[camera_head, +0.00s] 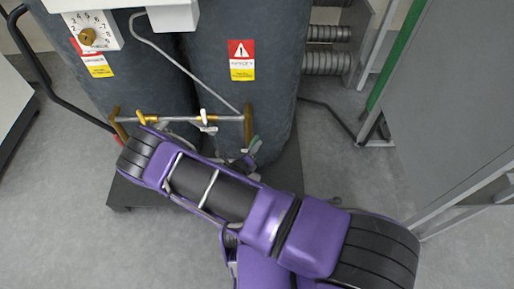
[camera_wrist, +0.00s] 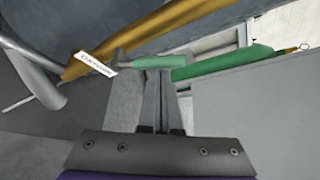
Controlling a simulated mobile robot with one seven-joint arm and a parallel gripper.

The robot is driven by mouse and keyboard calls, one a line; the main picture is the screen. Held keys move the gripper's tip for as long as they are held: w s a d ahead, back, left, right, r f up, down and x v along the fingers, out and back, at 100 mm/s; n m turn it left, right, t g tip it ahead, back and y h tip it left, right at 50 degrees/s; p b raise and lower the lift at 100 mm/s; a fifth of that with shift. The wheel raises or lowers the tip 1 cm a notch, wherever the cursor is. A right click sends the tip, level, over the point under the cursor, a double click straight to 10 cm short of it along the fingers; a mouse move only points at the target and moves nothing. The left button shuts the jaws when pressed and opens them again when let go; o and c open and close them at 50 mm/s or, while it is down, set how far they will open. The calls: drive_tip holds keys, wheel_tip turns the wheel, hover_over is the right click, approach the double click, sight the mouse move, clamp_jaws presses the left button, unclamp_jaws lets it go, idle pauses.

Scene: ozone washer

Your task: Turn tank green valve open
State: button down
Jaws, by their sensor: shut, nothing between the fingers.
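The tank's green valve handle (camera_head: 255,144) sits low on the right grey tank (camera_head: 215,40), below the brass fitting (camera_head: 248,122). In the wrist view the green handle (camera_wrist: 150,62) lies roughly level across the picture, below the brass pipe (camera_wrist: 150,32). My gripper (camera_wrist: 165,78) is shut and empty, its fingers close together with the tips right at the handle's near side. I cannot tell whether they touch it. In the head view my gripper (camera_head: 243,161) is small and partly hidden, close to the green handle.
A white tag (camera_wrist: 95,64) hangs by the brass pipe. A grey panel (camera_head: 455,100) stands at the right, with a green upright edge (camera_head: 395,60). Grey floor (camera_head: 340,165) is clear between tanks and panel.

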drive_tip(key=shift+a+r, duration=0.3)
drive_tip(key=shift+a, duration=0.7)
drive_tip(key=shift+d, duration=0.1)
